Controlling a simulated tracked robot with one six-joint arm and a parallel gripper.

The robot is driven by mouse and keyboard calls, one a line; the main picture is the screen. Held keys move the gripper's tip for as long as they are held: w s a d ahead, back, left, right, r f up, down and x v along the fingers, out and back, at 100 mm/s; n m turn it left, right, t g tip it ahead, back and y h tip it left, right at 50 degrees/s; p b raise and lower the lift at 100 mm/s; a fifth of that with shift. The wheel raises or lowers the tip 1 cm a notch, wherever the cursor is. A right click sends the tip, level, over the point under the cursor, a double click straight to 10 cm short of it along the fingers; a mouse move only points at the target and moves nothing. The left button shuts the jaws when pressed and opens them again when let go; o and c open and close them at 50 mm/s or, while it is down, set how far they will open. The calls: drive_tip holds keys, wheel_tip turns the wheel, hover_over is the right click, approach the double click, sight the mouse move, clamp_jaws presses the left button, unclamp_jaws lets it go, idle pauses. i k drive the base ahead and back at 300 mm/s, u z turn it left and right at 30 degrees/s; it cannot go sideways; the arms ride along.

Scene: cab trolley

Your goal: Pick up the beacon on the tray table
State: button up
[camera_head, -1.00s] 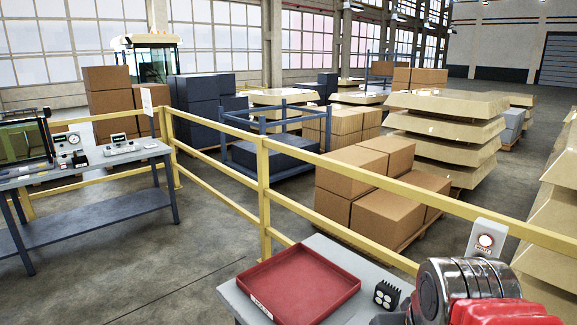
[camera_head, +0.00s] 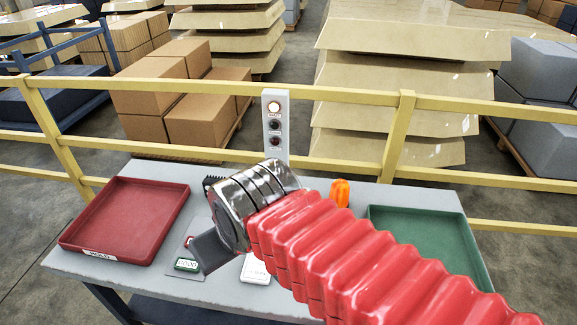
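An orange object (camera_head: 340,191), which looks like the beacon, stands near the back edge of the grey table (camera_head: 335,307) between the two trays. Its lower part is hidden behind my red-sleeved arm. My gripper (camera_head: 211,252) hangs over the table, left of the orange object and apart from it. Only a dark flat part of it shows, below the metal wrist, so I cannot see whether it is open or shut. Nothing held is visible.
A red tray (camera_head: 70,243) lies at the table's left and a green tray (camera_head: 465,243) at its right. Small devices (camera_head: 187,265) (camera_head: 257,269) lie under my gripper. A yellow railing (camera_head: 355,95) with a button panel (camera_head: 275,150) runs behind the table.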

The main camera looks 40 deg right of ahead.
sight(340, 191)
drive_tip(key=z, duration=1.55)
